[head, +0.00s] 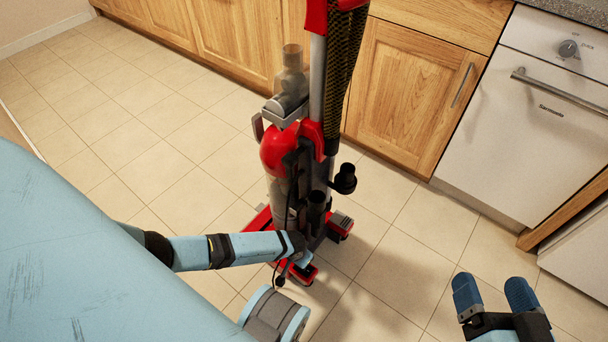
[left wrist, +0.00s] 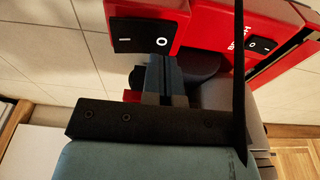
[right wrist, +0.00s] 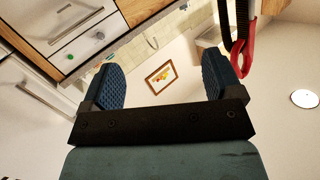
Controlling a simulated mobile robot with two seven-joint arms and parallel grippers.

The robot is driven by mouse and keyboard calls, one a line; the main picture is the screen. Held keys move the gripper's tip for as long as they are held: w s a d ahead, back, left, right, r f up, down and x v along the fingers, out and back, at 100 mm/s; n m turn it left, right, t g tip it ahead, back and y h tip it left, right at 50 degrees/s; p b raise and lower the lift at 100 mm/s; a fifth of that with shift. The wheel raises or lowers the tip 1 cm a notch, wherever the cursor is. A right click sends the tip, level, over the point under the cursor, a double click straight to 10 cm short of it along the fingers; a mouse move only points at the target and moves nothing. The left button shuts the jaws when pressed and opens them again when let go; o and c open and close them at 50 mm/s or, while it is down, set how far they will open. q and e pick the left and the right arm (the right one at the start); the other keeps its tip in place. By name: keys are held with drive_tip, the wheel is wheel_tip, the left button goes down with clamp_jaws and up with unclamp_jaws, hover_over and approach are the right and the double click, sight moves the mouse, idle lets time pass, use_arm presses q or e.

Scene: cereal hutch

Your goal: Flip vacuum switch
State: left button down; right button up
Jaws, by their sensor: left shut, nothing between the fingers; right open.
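A red, grey and black upright vacuum (head: 285,155) stands on the tiled floor. In the left wrist view its black rocker switch (left wrist: 145,30), marked with a line and a circle, sits on a red housing. A second, smaller black switch (left wrist: 258,44) with the same marks is to its right. My left gripper (left wrist: 160,75) is shut and empty, its fingertips just below the larger switch near its circle end; I cannot tell whether they touch. In the head view the left arm reaches the vacuum's lower body. My right gripper (head: 494,292) is open and empty, well right of the vacuum.
Wooden cabinets (head: 230,40) stand behind the vacuum. A white dishwasher (head: 530,120) stands at the right. A black cord (left wrist: 240,80) hangs across the left wrist view. Tiled floor (head: 130,140) is clear left of the vacuum.

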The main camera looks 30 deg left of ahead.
use_arm(q)
drive_tip(key=shift+r+p, duration=2.2)
drive_tip(key=shift+r, duration=0.1)
use_arm(e)
wheel_tip(320, 180, up, 7)
drive_tip(key=t, duration=0.3)
drive_tip(key=shift+d+m, duration=0.3)
drive_tip(key=shift+m, duration=0.1)
use_arm(q)
drive_tip(key=shift+d, duration=0.1)
use_arm(e)
drive_tip(key=shift+d+r, duration=0.1)
